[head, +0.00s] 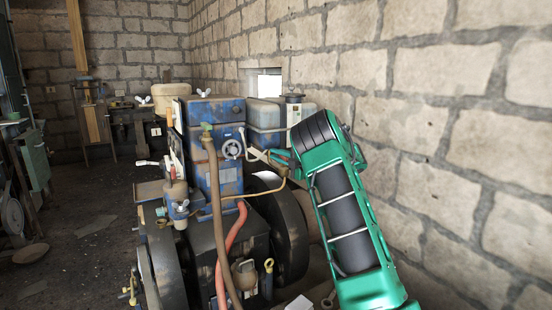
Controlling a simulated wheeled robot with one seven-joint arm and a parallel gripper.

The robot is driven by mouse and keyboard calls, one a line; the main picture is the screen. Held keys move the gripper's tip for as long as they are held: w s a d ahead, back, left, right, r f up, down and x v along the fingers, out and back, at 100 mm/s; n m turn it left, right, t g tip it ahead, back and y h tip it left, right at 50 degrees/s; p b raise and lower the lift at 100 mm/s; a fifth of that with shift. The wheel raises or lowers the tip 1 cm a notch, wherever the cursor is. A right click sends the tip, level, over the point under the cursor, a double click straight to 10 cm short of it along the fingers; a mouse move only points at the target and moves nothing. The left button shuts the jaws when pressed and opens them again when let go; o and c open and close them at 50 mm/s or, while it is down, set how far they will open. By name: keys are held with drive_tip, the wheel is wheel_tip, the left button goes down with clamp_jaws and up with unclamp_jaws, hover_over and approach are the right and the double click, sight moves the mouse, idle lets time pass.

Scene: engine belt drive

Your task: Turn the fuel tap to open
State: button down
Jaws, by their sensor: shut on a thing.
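My green arm rises from the lower right and bends at its top, in front of the right-hand wall. A thin brass pipe (265,191) curves below this spot toward the engine.
A stone wall (440,130) bounds the right. The floor at left is mostly open.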

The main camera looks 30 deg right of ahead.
drive_tip(key=shift+n+g+y, duration=0.3)
drive_tip(key=shift+n+y, duration=0.2)
drive_tip(key=shift+y, duration=0.3)
drive_tip(key=shift+s+a+n+y, duration=0.1)
drive_tip(key=shift+a+n+y, duration=0.05)
drive_tip(key=shift+n+y, duration=0.2)
drive_tip(key=c, duration=1.8)
unclamp_jaws()
drive_tip(key=shift+o, duration=0.2)
drive_tip(key=v, duration=1)
drive_tip(key=shift+s+d, duration=0.25)
